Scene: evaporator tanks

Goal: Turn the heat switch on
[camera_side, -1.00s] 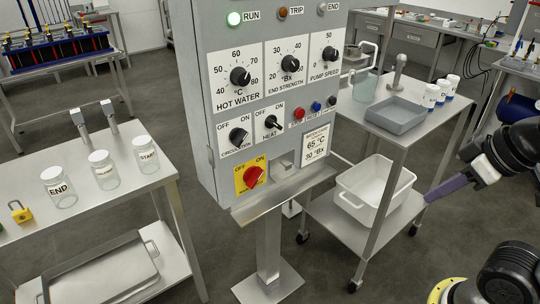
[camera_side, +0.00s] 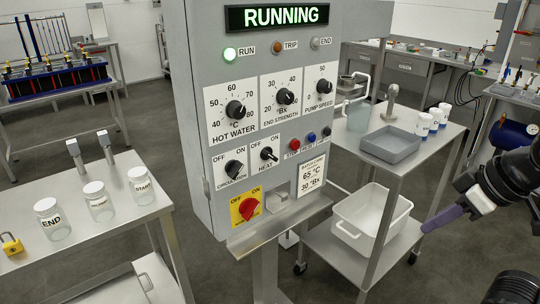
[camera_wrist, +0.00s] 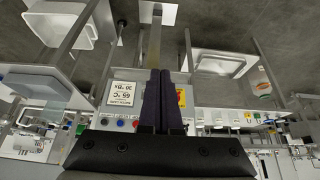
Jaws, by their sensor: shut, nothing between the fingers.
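The heat switch (camera_side: 268,154) is a small black knob on a white plate marked OFF and ON, low on the grey control panel (camera_side: 205,110). The small view leaves its exact pointing unclear. My gripper (camera_side: 428,226), with dark purple fingers, is at the right of the side view, well apart from the panel and the switch. In the wrist view my fingers (camera_wrist: 160,74) lie together, shut and empty, and cover part of the panel. The heat switch cannot be made out there.
Left of the heat switch is the circulation knob (camera_side: 234,169); below is a red main switch (camera_side: 249,208) on yellow. Red and blue buttons (camera_side: 302,140) are to the right. A trolley (camera_side: 405,160) with a grey tray (camera_side: 391,145) stands between panel and my gripper.

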